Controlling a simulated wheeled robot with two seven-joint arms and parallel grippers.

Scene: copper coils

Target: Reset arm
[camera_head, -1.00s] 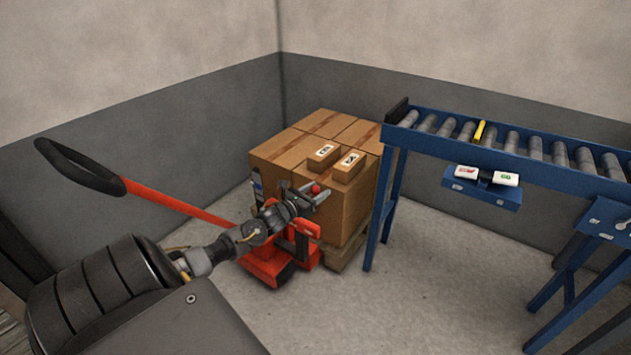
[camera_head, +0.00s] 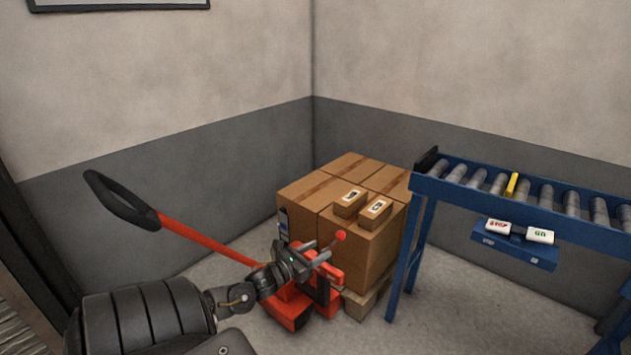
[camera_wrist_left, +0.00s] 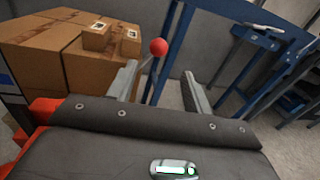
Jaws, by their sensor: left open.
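My left gripper (camera_head: 324,256) is in front of the stacked cardboard boxes (camera_head: 310,193) in the head view, above the red pallet jack (camera_head: 292,305). It is open. In the left wrist view its two fingers (camera_wrist_left: 162,82) stand apart with nothing held between them. A small red ball (camera_head: 340,235) shows near the fingertips; in the wrist view it appears at the upper end of a thin rod (camera_wrist_left: 158,47), close to the left finger. I cannot tell whether they touch. My right gripper is not in view.
Two small labelled boxes (camera_head: 375,212) lie on the stack, which rests on a wooden pallet (camera_head: 362,300). A blue roller conveyor (camera_head: 470,212) with STOP and GO buttons (camera_head: 518,232) stands at the right. The jack's handle (camera_head: 122,200) slants up left. Grey floor is bare below the conveyor.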

